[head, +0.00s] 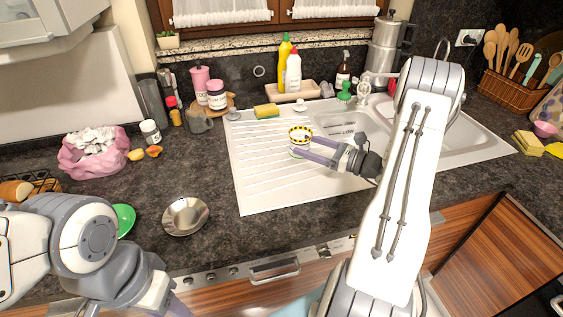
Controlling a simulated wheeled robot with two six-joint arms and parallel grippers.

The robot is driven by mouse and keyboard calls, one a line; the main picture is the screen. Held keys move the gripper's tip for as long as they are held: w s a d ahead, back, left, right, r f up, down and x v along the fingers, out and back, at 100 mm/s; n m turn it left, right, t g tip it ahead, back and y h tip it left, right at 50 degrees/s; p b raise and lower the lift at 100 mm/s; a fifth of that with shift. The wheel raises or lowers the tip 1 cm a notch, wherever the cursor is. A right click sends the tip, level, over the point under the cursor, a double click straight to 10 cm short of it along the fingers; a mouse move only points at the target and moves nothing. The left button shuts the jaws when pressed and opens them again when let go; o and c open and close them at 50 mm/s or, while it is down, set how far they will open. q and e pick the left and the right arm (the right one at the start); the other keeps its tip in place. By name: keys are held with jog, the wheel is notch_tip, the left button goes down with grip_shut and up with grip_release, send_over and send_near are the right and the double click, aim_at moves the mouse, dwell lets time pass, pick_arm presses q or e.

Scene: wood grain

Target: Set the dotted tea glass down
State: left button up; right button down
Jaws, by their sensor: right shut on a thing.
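The tea glass (299,137) is a small pale cup with a yellow and black patterned band at its rim. It is upright over the ribbed drainboard (262,178) of the sink; I cannot tell whether its base touches the board. My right gripper (304,149) reaches in from the right and is shut on the glass, its fingers at the glass's sides and covering part of its lower body. My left gripper (172,303) is low at the left, far from the glass and cut by the bottom edge, so its fingertips are hidden.
A yellow sponge (266,111) lies behind the glass on the sink's back edge. The sink bowl (342,124) is to the right. A metal bowl (185,215) and a green dish (124,219) are on the dark counter at left. The drainboard's left and front parts are clear.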

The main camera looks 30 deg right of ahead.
jog(key=s+d+r+m+t+h+b, duration=0.1)
jog(key=s+d+r+m+h+b, duration=0.15)
jog(key=d+b, duration=0.4)
jog(key=s+d+r+m+t+h+b, duration=0.25)
jog(key=s+d+h+b, duration=0.2)
jog(key=d, duration=0.35)
jog(key=shift+g, duration=0.45)
jog(key=w+a+f, duration=0.2)
jog(key=a, duration=0.1)
jog(key=w+a+f, duration=0.2)
jog(key=a, duration=0.1)
jog(key=w+a+f, duration=0.2)
jog(key=a, duration=0.1)
jog(key=shift+w+a+f+b, duration=0.2)
jog(key=shift+w+f+b, duration=0.05)
jog(key=shift+f+b, duration=0.1)
jog(key=shift+f, duration=1.85)
pick_arm(q)
notch_tip(320, 180, down, 14)
jog(key=shift+f, duration=0.25)
